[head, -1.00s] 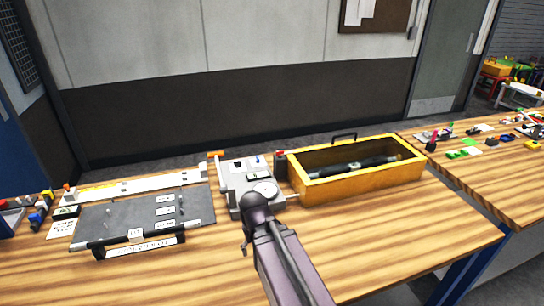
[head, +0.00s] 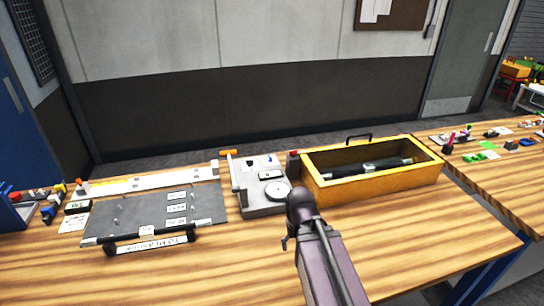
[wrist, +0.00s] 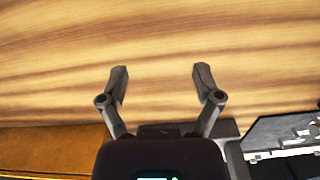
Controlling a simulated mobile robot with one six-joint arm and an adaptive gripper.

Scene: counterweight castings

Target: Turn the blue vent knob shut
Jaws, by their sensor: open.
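A small blue knob (head: 270,158) stands at the back of a pale grey fixture (head: 262,209) in the middle of the bench. It is too small in the head view to tell how it is turned. My gripper (wrist: 160,78) is open and empty in the wrist view, with bare wood between its fingers. In the head view my arm's end is in front of the fixture and to its right, apart from the knob. The knob does not show clearly in the wrist view.
A yellow box (head: 385,196) with a dark rod inside stands right of the fixture. A dark grey board (head: 140,215) with labels lies to the left. The front bench is clear.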

